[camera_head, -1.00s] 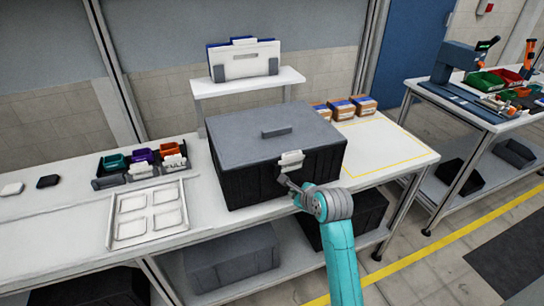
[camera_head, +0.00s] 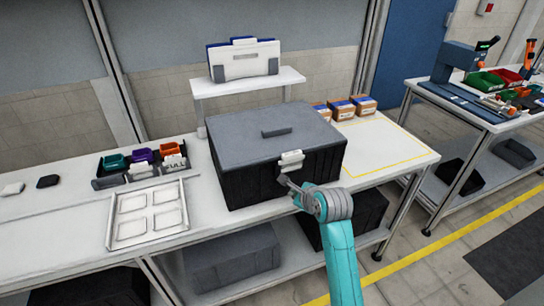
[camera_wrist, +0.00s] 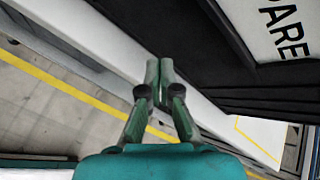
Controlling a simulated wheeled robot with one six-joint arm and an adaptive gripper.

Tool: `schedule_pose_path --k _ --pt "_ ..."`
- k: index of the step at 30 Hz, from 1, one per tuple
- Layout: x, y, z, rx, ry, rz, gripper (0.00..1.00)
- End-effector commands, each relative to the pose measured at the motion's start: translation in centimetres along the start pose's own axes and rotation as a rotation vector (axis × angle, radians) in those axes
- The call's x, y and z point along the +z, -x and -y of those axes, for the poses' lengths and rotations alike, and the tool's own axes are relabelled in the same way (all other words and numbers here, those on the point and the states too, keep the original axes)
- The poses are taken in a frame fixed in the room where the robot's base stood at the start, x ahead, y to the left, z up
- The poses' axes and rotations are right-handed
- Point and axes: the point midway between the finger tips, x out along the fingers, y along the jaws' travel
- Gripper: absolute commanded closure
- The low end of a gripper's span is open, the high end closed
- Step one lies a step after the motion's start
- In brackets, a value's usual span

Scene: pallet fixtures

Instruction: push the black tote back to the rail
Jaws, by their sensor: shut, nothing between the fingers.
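The black tote (camera_head: 240,182) with a grey lid (camera_head: 250,140) stands upright on the white bench, in the middle of the head view. A white latch or label (camera_head: 291,160) sits on its front face. My gripper (camera_head: 283,180) is at the tote's front face, just below that label. In the wrist view my gripper (camera_wrist: 160,68) is shut and empty, its fingertips together against or very near the tote's dark ribbed wall (camera_wrist: 205,60). Whether the tips touch the wall I cannot tell. The rail is not clearly seen; the tote hides the bench behind it.
A white riser shelf (camera_head: 240,84) stands behind the tote, with small cartons (camera_head: 343,108) at its right. A white tray (camera_head: 147,214) and coloured bins (camera_head: 143,158) lie to the left. A yellow-outlined area (camera_head: 385,148) on the right is clear.

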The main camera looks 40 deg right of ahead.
Motion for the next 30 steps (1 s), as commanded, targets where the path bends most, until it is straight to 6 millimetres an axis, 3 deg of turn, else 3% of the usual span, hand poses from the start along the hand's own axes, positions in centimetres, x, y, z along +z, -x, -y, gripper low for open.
schedule_pose_path --k 11,30 --pt "0.1 -0.2 0.1 0.000 0.000 0.000 1.00" --pt "1.6 -2.7 1.5 0.000 0.000 0.001 1.00"
